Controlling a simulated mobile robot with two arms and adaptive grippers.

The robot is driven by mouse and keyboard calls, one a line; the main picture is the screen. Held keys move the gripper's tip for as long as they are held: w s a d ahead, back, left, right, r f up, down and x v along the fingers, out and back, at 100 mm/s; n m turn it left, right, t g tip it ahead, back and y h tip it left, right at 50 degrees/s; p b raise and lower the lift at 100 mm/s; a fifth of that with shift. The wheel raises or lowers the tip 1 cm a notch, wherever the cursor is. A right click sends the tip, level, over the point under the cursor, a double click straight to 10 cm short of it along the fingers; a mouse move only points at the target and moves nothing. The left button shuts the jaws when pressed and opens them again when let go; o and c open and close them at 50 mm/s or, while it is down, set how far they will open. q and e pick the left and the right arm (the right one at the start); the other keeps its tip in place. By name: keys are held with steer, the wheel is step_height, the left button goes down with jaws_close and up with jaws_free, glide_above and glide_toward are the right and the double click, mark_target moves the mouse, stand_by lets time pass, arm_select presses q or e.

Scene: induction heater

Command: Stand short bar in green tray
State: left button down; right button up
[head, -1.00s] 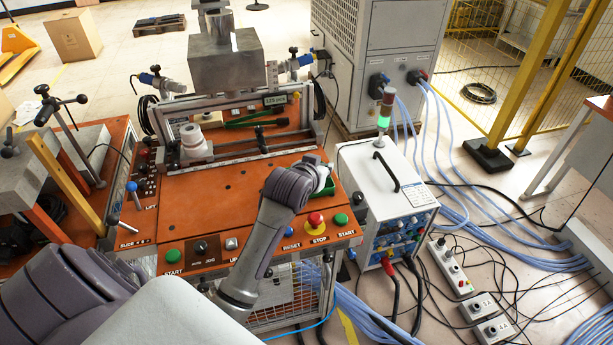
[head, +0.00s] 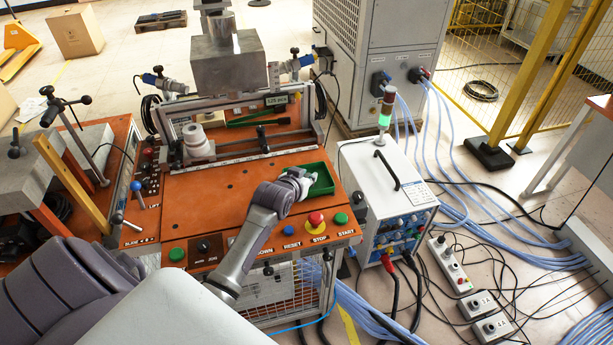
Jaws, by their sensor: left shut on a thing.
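The green tray (head: 325,184) sits on the right part of the orange bench top, above the stop button. My left gripper (head: 301,179) is at the tray's left side, small and partly hidden by its own wrist. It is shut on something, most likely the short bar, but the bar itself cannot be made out. I cannot tell whether the bar is upright or touches the tray floor. The visible right part of the tray looks empty. My right gripper is not in view.
The orange bench top (head: 215,190) is clear left of my arm. A row of buttons, with a red stop button (head: 316,219), runs along its front edge. A white stepped cylinder (head: 197,142) and a metal frame stand behind. A white power unit (head: 385,195) stands right.

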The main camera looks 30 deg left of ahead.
arm_select(q)
steer(key=c, duration=1)
jaws_free()
steer(key=shift+f, duration=0.1)
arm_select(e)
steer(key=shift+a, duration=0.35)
arm_select(q)
steer(key=b+v, duration=0.1)
steer(key=v, duration=1.1)
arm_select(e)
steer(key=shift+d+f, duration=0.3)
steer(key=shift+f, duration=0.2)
